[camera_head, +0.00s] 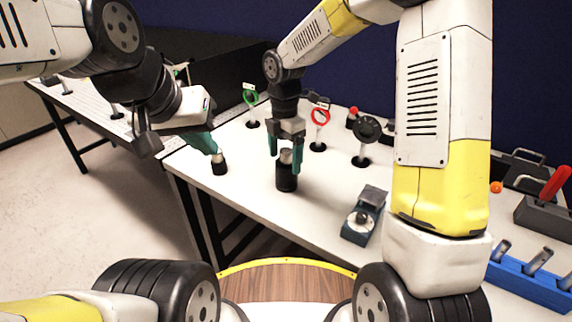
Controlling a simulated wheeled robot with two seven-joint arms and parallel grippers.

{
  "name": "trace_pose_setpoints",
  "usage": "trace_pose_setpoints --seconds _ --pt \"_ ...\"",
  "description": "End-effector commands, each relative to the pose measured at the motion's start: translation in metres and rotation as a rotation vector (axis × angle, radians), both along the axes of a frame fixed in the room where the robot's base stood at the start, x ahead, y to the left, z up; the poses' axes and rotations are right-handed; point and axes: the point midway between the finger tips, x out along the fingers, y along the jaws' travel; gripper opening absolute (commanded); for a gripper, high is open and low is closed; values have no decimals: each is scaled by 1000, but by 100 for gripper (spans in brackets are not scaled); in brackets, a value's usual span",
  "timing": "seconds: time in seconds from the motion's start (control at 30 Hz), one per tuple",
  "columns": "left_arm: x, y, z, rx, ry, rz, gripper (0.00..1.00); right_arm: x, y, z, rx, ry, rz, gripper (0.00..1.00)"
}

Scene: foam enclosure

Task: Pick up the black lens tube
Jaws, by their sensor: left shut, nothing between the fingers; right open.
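A black cylinder (287,179) with a silver top stands upright on the white table and looks like the black lens tube. My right gripper (285,167) is open, pointing down, with its teal fingers on either side of the cylinder's upper part. Whether the fingers touch it I cannot tell. My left gripper (214,150) is shut and empty, pointing down and right. Its tips are just above, or in front of, a smaller black post base (219,168) with a silver top, near the table's left edge.
A blue-grey device with a dial (362,217) lies right of the cylinder.

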Motion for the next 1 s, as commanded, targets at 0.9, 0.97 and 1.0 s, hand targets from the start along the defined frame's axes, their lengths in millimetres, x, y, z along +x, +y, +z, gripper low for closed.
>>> trace_pose_setpoints --seconds 0.9,0.97,1.0 --pt "0 0 0 0 0 0 0 1 -5 -58 1 -1 -2 41" --pt "0 0 0 0 0 0 0 1 -5 -58 1 -1 -2 29" --pt "0 0 0 0 0 0 0 1 -5 -58 1 -1 -2 22"
